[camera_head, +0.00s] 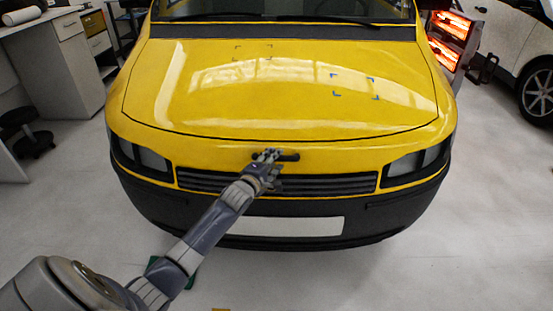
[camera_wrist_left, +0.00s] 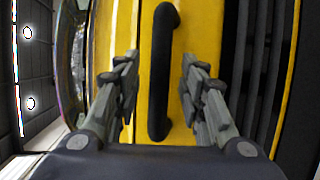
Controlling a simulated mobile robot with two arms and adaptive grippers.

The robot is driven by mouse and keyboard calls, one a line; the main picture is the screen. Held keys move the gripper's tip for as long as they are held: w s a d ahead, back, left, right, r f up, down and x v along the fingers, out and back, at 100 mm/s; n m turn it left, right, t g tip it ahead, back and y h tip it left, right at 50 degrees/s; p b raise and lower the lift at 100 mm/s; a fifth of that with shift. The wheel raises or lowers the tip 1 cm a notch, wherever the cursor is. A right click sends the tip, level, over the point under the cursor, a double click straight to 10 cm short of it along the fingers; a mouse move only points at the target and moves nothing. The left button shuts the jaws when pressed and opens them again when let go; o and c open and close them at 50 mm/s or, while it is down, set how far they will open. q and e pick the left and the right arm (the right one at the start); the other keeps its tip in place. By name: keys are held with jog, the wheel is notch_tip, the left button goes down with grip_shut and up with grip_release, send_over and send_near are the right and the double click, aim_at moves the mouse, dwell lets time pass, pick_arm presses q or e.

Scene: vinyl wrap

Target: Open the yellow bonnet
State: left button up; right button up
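The yellow bonnet (camera_head: 290,95) lies closed on the front of a yellow vehicle, with a dark seam along its front edge. A black bar handle (camera_head: 288,157) sits on the yellow panel just below that seam, above the grille. My left gripper (camera_head: 267,155) is at the handle in the head view. In the left wrist view the black handle (camera_wrist_left: 160,75) stands between the two spread fingers of my left gripper (camera_wrist_left: 160,90), with a gap on both sides. My right gripper is not in view.
A dark grille (camera_head: 280,184) and black bumper (camera_head: 380,215) with a blank white plate (camera_head: 285,227) lie below the handle. A desk (camera_head: 62,60) and stool (camera_head: 25,130) stand at left. Glowing heater lamps (camera_head: 448,38) stand at right. The floor in front is mostly clear.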

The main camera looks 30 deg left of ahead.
pick_arm(q)
jog(key=shift+x, duration=1.2)
